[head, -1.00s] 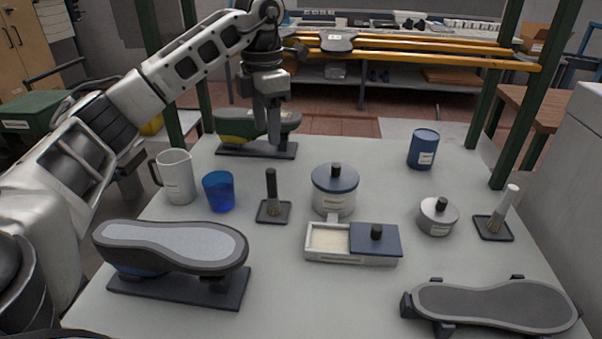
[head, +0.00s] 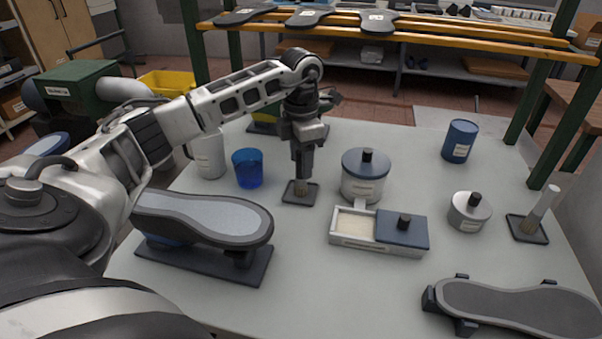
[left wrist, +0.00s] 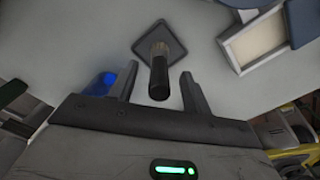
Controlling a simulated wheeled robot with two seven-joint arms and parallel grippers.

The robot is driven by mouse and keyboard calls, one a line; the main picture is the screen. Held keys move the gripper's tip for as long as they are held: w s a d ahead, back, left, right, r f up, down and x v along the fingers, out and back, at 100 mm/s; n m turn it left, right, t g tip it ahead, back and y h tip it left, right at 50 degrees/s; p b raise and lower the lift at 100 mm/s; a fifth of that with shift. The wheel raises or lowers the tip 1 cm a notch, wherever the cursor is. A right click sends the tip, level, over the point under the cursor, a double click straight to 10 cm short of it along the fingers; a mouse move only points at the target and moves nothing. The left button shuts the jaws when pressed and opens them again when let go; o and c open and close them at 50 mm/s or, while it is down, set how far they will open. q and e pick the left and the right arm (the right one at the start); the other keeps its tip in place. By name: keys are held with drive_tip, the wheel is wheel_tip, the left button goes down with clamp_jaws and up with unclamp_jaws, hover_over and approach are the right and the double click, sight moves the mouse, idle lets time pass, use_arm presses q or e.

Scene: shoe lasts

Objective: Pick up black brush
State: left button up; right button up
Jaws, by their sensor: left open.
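The black brush stands upright on a small dark square tray (head: 312,194) on the grey table. In the head view its handle is mostly hidden behind my left gripper (head: 303,165), and its bristles (head: 300,189) show just below. In the left wrist view the black brush (left wrist: 159,78) points its handle toward the camera, between the two fingers of my left gripper (left wrist: 158,83). The fingers are open, with a gap on each side of the handle. My right gripper is not in view.
A blue cup (head: 248,170) stands left of the brush tray and a lidded pot (head: 362,180) stands right of it. A shallow box (head: 362,241) with a sliding blue lid lies in front. A shoe last on a stand (head: 205,225) is front left. A white-handled brush (head: 540,210) stands far right.

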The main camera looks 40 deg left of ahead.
use_arm(q)
drive_tip(key=shift+f, duration=1.3)
clamp_jaws()
drive_tip(key=shift+r, duration=0.45)
wheel_tip(320, 180, up, 3)
drive_tip(key=shift+d+f+b, duration=0.1)
drive_tip(key=shift+b, duration=0.45)
drive_tip(key=s+d+r, duration=0.9)
drive_tip(key=d, duration=0.1)
drive_tip(key=shift+s+r, duration=0.2)
drive_tip(key=shift+s, duration=0.15)
